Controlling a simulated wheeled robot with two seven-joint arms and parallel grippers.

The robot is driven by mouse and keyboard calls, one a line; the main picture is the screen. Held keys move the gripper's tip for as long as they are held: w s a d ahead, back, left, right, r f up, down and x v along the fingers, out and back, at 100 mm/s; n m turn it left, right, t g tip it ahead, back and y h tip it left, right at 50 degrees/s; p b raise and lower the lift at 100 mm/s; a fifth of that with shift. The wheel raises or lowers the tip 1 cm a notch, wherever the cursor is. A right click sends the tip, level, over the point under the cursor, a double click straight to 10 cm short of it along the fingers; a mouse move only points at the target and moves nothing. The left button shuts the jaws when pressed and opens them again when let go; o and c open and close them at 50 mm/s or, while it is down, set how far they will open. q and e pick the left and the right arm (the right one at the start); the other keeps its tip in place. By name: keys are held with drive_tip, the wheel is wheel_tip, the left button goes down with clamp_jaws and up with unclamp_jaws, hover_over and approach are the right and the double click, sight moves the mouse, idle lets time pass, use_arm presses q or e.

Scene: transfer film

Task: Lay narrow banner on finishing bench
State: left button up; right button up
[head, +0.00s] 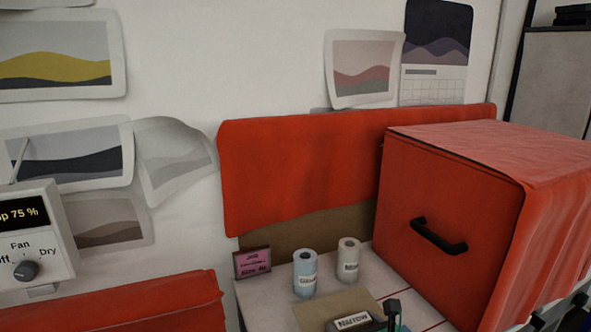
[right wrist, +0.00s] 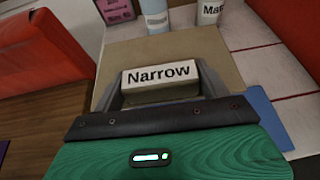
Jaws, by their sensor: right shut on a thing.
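A small block with a white label reading "Narrow" (right wrist: 160,74) is between the fingers of my right gripper (right wrist: 162,92), which is shut on it. In the head view the labelled block (head: 352,321) shows at the bottom edge, with my right gripper (head: 384,320) beside it, partly cut off. The block is over a tan mat (right wrist: 190,45) on the white plank-topped bench (head: 262,308). I cannot tell whether it touches the mat. My left gripper is not in view.
A blue roll (head: 305,272), a pale roll (head: 348,260) and a pink sign (head: 252,263) stand behind the mat. A large red box (head: 450,210) with a black handle closes off the right. A red-covered surface (head: 130,305) is at lower left.

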drive_tip(key=s+d+f+m+t+h, duration=0.1)
drive_tip(key=s+d+f+m+h, duration=0.2)
drive_tip(key=s+d, duration=0.6)
drive_tip(key=s+f+h, duration=0.1)
drive_tip(key=s+f, duration=0.1)
drive_tip(key=s, duration=0.1)
drive_tip(key=shift+m, duration=0.4)
drive_tip(key=shift+w, duration=0.1)
